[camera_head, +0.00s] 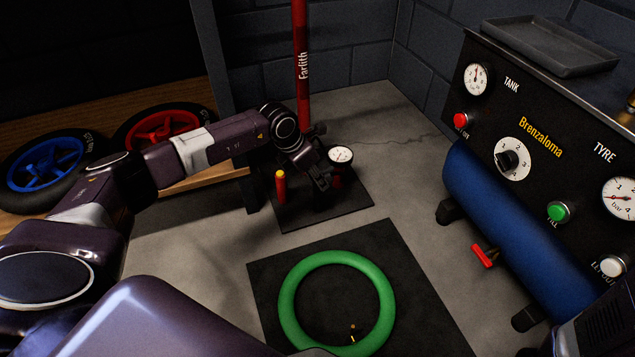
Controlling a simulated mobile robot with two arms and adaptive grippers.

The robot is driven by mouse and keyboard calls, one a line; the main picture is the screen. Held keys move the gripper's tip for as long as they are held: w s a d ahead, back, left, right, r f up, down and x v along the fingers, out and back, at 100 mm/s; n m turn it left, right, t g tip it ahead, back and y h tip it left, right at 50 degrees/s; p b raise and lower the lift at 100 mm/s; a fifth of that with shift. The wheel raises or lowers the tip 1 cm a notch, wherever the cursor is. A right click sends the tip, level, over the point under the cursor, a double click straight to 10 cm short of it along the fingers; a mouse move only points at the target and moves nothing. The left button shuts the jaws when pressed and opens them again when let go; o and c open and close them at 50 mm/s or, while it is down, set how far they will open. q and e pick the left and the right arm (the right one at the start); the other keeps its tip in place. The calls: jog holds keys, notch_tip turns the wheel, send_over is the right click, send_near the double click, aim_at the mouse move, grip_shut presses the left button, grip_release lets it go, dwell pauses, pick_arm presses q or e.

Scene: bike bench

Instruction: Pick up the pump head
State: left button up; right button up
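The red floor pump (301,62), marked "Farlith", stands upright on a dark mat (347,198) near the back wall. A round white gauge (340,154) shows at its foot. A short red piece with a yellow top (281,184) stands left of the gauge; I cannot tell whether it is the pump head. My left gripper (322,180) is low at the pump's foot, just left of the gauge and right of the red and yellow piece. Its fingers are dark and blend with the base, so their opening and any hold are unclear. My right gripper is not clearly seen.
A green tyre ring (288,292) lies on a black mat (416,290), with a small valve (352,331) inside. The compressor (545,150) with its blue tank (510,215) fills the right.

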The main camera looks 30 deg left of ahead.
pick_arm(q)
jog(key=shift+w, duration=0.1)
grip_shut()
jog(key=shift+r, duration=0.15)
